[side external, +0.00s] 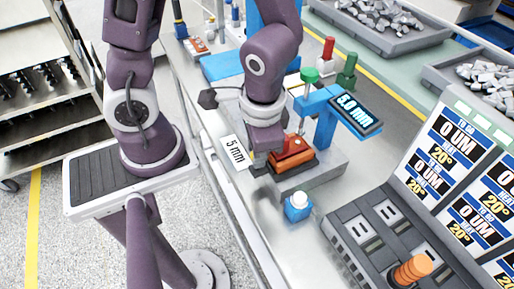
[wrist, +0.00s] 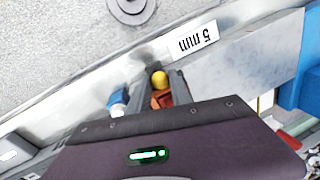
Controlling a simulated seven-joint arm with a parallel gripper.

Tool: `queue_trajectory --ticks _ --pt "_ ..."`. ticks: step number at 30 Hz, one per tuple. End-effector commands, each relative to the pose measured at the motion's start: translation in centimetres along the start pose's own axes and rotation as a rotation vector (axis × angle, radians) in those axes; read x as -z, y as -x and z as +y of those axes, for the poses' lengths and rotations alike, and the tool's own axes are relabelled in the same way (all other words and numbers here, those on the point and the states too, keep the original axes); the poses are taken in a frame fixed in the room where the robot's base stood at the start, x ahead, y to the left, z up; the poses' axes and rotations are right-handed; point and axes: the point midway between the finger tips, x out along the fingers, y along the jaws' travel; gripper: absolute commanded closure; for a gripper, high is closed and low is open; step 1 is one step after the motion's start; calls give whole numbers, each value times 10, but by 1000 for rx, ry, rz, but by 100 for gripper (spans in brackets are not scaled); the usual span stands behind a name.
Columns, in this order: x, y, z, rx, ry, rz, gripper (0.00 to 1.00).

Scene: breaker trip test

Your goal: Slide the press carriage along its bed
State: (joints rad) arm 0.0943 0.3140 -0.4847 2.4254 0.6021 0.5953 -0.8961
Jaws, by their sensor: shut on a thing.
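The orange-red press carriage (side external: 292,148) sits on its grey bed (side external: 325,168), in front of the blue press frame (side external: 318,103). A display on the frame reads 5.0 mm. My gripper (side external: 268,163) is low at the carriage's left end. In the wrist view, my gripper's (wrist: 158,80) fingers are on either side of a yellow knob (wrist: 159,78), with an orange part (wrist: 162,99) of the carriage below it. The fingers are shut on the carriage at this end. My gripper's body hides most of the carriage in the wrist view.
A white label (side external: 235,151) reading 5 mm lies beside the bed. A blue button box with a white top (side external: 297,206) stands just in front. A grey panel with an orange knob (side external: 410,269) is at front right. Green and red handles (side external: 310,75) stand behind.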

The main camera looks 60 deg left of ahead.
Motion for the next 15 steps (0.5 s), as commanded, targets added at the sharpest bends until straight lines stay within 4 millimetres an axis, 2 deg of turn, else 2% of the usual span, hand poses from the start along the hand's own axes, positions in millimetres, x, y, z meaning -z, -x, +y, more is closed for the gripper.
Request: queue_trajectory --ticks 8,11,15 --pt "0 0 -3 -1 2 3 100" --pt "-2 -2 -12 2 4 2 100" --pt "-7 -6 -35 3 10 1 100"
